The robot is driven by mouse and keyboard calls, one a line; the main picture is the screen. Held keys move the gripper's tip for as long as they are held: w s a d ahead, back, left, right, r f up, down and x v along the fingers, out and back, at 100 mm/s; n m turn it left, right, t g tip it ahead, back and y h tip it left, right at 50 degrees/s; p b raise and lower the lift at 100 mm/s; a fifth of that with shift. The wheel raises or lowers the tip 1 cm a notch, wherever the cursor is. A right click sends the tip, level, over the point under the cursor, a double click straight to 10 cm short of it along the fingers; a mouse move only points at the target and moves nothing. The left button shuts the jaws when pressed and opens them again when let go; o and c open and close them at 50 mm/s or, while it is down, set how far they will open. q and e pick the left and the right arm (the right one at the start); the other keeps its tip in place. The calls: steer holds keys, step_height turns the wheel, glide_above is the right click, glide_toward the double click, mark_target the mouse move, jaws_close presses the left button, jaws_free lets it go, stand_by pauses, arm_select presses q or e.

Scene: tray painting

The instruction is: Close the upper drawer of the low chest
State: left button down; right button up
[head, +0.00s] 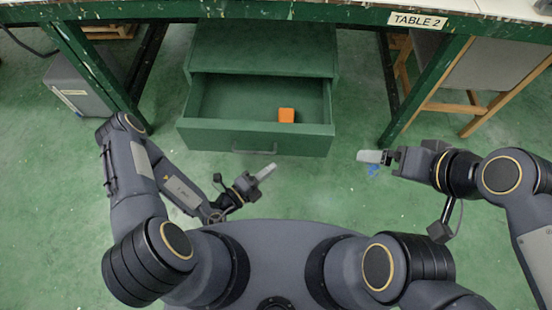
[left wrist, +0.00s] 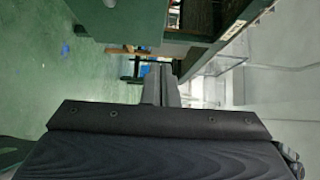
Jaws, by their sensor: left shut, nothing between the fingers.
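The green low chest (head: 262,50) stands under the table. One of its drawers (head: 225,137) is pulled far out toward me, with a handle on its front. An orange block (head: 286,115) lies inside it. Any drawer below is hidden. My left gripper (head: 268,170) is shut and empty, in front of the drawer front and apart from it in the picture. Its fingers (left wrist: 160,85) show close together in the left wrist view. My right gripper (head: 368,157) is to the right of the drawer; its fingers overlap, so its opening is unclear.
The table (head: 340,13) labelled TABLE 2 spans the top, with green legs on both sides. A grey box (head: 78,88) stands at left, and a wooden-legged chair (head: 470,80) at right. Green floor (head: 340,190) is free before the drawer.

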mark_target(300, 135)
arm_select(q)
steer(key=shift+w+d+b, duration=0.5)
steer(key=shift+w+d, duration=0.55)
steer(key=shift+w, duration=0.6)
steer(key=shift+w+d+b, duration=0.45)
steer(key=shift+w+d, duration=0.65)
steer(key=shift+w, duration=0.55)
steer(key=shift+w+d+b, duration=0.5)
steer(key=shift+w+d, duration=0.55)
steer(key=shift+w, duration=0.6)
